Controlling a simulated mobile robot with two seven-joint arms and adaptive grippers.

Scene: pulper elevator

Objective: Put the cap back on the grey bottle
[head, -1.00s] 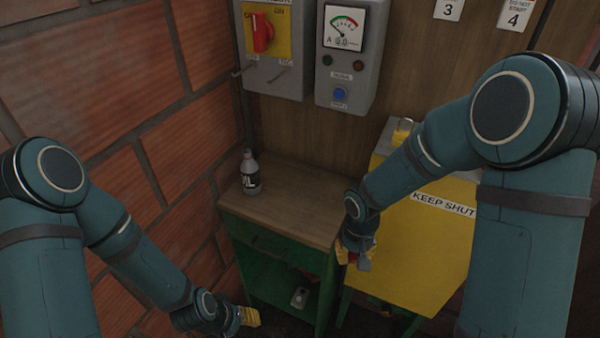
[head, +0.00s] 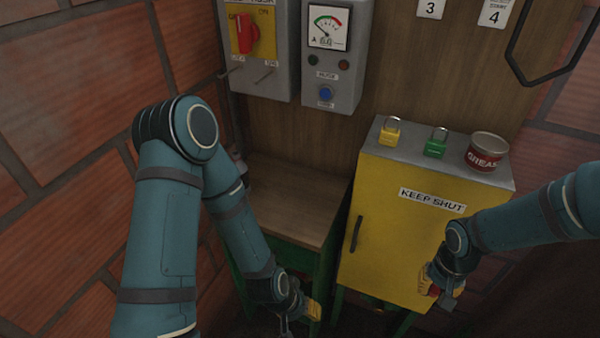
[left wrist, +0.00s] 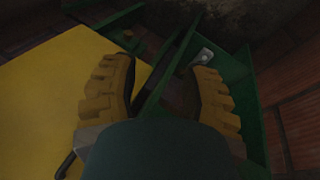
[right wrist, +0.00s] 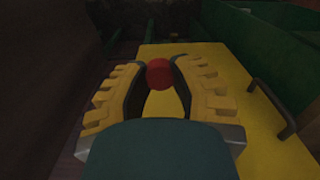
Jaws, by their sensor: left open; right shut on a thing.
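My right gripper (right wrist: 158,75) is shut on the red cap (right wrist: 159,72), which shows between its fingertips in the right wrist view. In the head view this gripper (head: 440,291) is low in front of the yellow cabinet's right side. The grey bottle (head: 241,166) is almost wholly hidden behind my left arm in the head view; only a sliver shows at the left end of the wooden tabletop (head: 300,190). My left gripper (head: 303,318) is low by the front right of the table. In the left wrist view (left wrist: 160,85) its fingers are apart and empty.
The yellow cabinet (head: 385,235) stands right of the table, with a yellow padlock (head: 390,134), a green padlock (head: 435,146) and a grease tin (head: 487,150) on top. Control boxes hang above the table. A brick wall borders it on the left. The tabletop's visible part is clear.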

